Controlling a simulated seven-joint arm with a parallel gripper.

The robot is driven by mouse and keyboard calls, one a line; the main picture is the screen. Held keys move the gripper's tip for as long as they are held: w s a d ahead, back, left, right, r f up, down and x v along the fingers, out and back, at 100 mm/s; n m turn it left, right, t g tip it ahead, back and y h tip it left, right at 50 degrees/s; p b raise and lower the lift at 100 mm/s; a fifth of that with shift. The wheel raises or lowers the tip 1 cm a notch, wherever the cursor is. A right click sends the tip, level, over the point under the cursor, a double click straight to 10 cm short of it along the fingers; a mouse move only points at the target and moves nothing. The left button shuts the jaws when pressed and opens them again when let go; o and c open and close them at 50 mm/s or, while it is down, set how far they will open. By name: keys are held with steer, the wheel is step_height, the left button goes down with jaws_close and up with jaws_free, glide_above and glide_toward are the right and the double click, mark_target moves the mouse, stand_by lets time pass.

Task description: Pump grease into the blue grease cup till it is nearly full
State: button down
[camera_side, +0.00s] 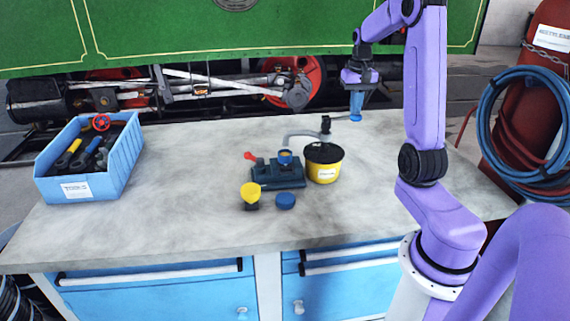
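The blue grease cup (285,157) stands upright in a dark holder (276,176) with a red lever on the bench. Some yellow shows at its mouth, but the fill level is too small to judge. The grease pump is a yellow tub (322,172) with a black top, just right of the holder. Its grey spout (298,134) curves left over the cup. A pump lever runs right to an upright blue handle (356,105). My gripper (357,88) points down at the top of this handle, seemingly touching it. Its fingers are too small to tell open from shut.
A yellow cup (250,190) on a dark base and a round blue lid (285,200) lie in front of the holder. A blue tool bin (112,175) stands at the left. Blue hoses and a red cylinder (550,40) are at the right. The bench front is clear.

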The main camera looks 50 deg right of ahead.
steer(key=shift+r, duration=2)
steer(key=shift+r, duration=0.1)
step_height(320, 180, up, 6)
steer(key=shift+f, duration=3.15)
steer(key=shift+f, duration=0.15)
steer(key=shift+f, duration=0.35)
